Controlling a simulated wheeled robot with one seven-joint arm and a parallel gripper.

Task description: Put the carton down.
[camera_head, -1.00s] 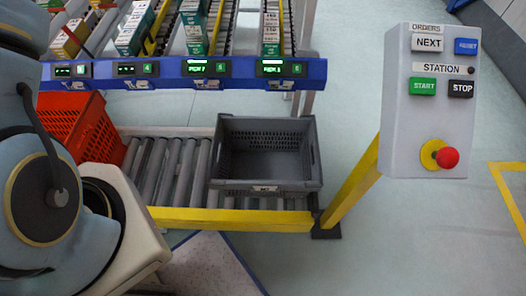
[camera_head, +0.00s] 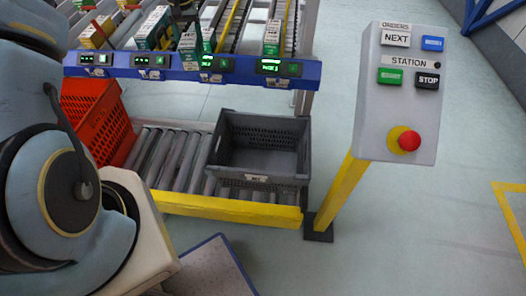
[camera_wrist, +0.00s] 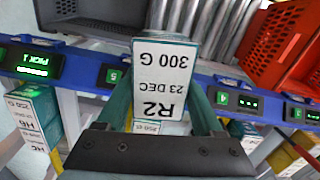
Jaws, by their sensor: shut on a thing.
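My gripper (camera_wrist: 162,108) is shut on a white carton (camera_wrist: 163,75) with green sides, marked R2, 23 DEC and 300 G, upside down in the wrist view. A finger presses on each side of it. The carton is held over the front of the rack, near the blue rail (camera_wrist: 85,65). In the head view, a dark part of my gripper (camera_head: 184,12) shows at the top edge, above the rack lanes; I cannot clearly separate the held carton from the racked ones there. An empty grey tote (camera_head: 258,175) stands on the roller conveyor (camera_head: 178,160).
A red-orange tote (camera_head: 95,120) stands at the conveyor's left. Several cartons (camera_head: 272,38) sit in rack lanes behind the blue rail (camera_head: 150,72) with lit displays. A control panel (camera_head: 395,110) on a yellow post stands right of the conveyor. Floor right of it is clear.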

